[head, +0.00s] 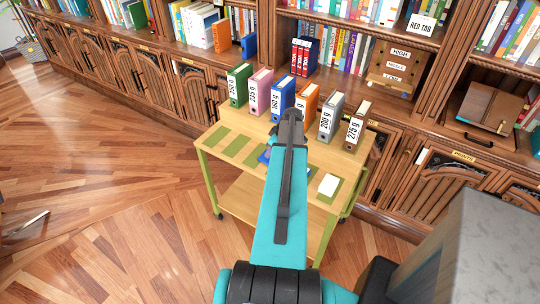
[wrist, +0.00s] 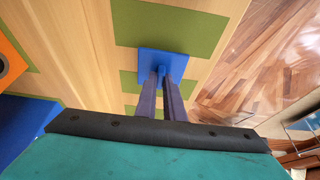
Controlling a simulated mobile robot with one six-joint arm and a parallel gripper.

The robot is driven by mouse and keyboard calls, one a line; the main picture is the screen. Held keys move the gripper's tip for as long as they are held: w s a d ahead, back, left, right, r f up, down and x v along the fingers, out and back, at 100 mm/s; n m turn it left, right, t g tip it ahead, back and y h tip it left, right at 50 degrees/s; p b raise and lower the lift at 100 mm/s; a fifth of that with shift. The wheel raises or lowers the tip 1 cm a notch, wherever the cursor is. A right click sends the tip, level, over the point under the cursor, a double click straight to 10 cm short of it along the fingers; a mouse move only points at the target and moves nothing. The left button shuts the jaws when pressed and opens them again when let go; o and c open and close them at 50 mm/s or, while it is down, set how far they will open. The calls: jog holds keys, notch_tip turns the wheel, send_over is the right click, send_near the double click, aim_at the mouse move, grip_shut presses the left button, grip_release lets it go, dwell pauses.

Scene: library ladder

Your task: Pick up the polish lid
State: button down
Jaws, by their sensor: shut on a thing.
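The polish lid, most likely the blue square plate with a small blue knob (wrist: 147,60), shows in the wrist view. My gripper (wrist: 162,80) has its two dark fingers close together on the knob. I cannot tell whether the plate touches the wooden top under it or hangs just above. In the head view a bit of blue (head: 263,157) shows at the left edge of my arm, over the cart top; the rest is hidden by the arm. The fingertips are hidden in the head view.
The wooden cart (head: 209,152) has several green patches on top and a white block (head: 329,184) at right. A row of labelled binders, including a green one (head: 238,86) and a brown one (head: 354,124), stands along its back. Bookshelves rise behind. Open floor (head: 110,190) lies left.

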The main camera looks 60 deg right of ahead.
notch_tip(320, 180, up, 9)
jog(key=b, duration=0.2)
jog(key=shift+f, duration=0.2)
jog(key=shift+a, duration=0.1)
dwell(0.9)
